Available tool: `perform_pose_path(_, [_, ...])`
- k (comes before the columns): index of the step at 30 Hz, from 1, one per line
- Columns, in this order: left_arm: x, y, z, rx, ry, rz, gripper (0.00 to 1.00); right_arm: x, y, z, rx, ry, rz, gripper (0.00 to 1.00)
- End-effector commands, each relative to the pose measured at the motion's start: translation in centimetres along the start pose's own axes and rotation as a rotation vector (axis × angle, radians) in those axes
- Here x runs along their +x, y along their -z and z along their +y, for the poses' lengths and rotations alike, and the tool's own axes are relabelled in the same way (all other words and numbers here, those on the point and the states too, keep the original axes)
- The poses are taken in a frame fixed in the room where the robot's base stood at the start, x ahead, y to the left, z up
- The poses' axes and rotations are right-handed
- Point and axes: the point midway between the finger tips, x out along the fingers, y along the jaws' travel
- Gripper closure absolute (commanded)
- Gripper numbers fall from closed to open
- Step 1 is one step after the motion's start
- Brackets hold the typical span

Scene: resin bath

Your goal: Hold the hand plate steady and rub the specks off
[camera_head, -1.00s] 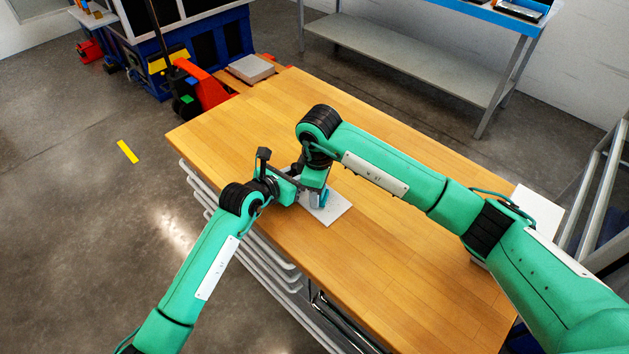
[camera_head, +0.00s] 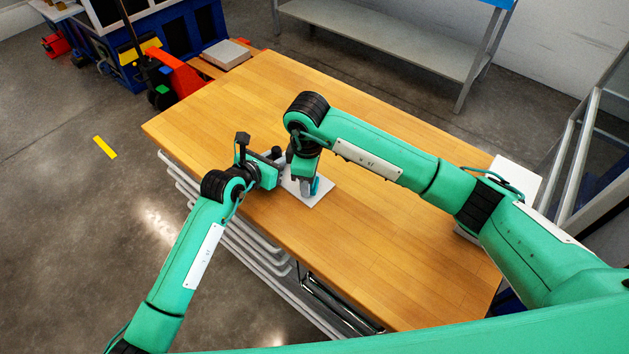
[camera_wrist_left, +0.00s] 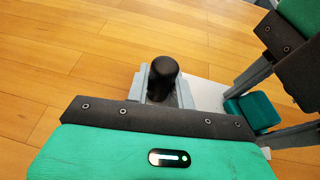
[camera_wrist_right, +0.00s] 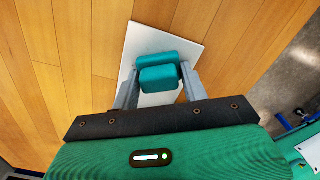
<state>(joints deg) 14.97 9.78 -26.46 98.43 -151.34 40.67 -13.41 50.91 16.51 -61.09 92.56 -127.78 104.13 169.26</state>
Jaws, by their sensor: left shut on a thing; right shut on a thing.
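The white hand plate (camera_head: 316,200) lies flat on the wooden table; it also shows in the right wrist view (camera_wrist_right: 194,52). My left gripper (camera_wrist_left: 162,88) is shut on the plate's black knob (camera_wrist_left: 163,72), at the plate's left side. My right gripper (camera_wrist_right: 158,84) is shut on a teal rubbing block (camera_wrist_right: 158,60), held over the plate; contact between them is hard to tell. The block also shows in the left wrist view (camera_wrist_left: 254,110). No specks can be made out, and the grippers cover part of the plate.
The wooden table (camera_head: 390,240) is bare around the plate. A white object (camera_head: 516,178) stands at its right end, partly behind my right arm. A red pallet jack (camera_head: 180,78) and a grey shelf (camera_head: 385,38) stand beyond the table.

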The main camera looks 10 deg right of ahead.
Motion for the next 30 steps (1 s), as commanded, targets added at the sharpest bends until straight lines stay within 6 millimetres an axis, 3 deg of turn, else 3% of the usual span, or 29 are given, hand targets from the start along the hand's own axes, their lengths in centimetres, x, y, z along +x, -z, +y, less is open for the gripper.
perform_pose_path(14, [0.0, 0.0, -0.1, 0.000, 0.002, -0.001, 0.91, -0.3, 3.5, 1.9, -0.001, 0.000, 0.000, 0.77])
perform_pose_path(17, [0.0, 0.0, -0.1, 0.000, 0.001, 0.000, 0.91, -2.3, 3.5, 1.9, -0.002, -0.003, 0.003, 0.77])
perform_pose_path(30, [0.0, 0.0, 0.0, 0.000, 0.000, 0.000, 0.91, -6.1, 3.4, 1.9, -0.001, -0.002, 0.001, 0.77])
